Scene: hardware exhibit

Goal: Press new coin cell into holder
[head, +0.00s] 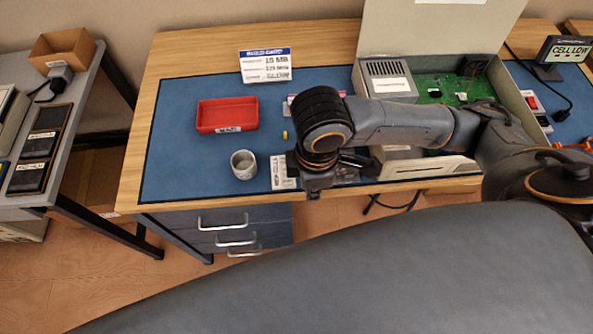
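An open computer case (512,99) with a raised lid stands at the back right of the bench. A green circuit board (428,90) lies inside it. I cannot make out a coin cell or its holder; my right arm covers part of the case. My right gripper (330,180) hangs over the front of the blue mat, left of the case. Its fingertips are not clear, so I cannot tell if it is open or holds something. A red tray (228,127) sits on the mat to its left. My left gripper is not in view.
A grey cup (243,165) and a small yellow item (285,134) stand near my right gripper. A sign card (266,65) is at the back. A small display (566,50) reads "CELL LOW". The left part of the blue mat (170,150) is clear.

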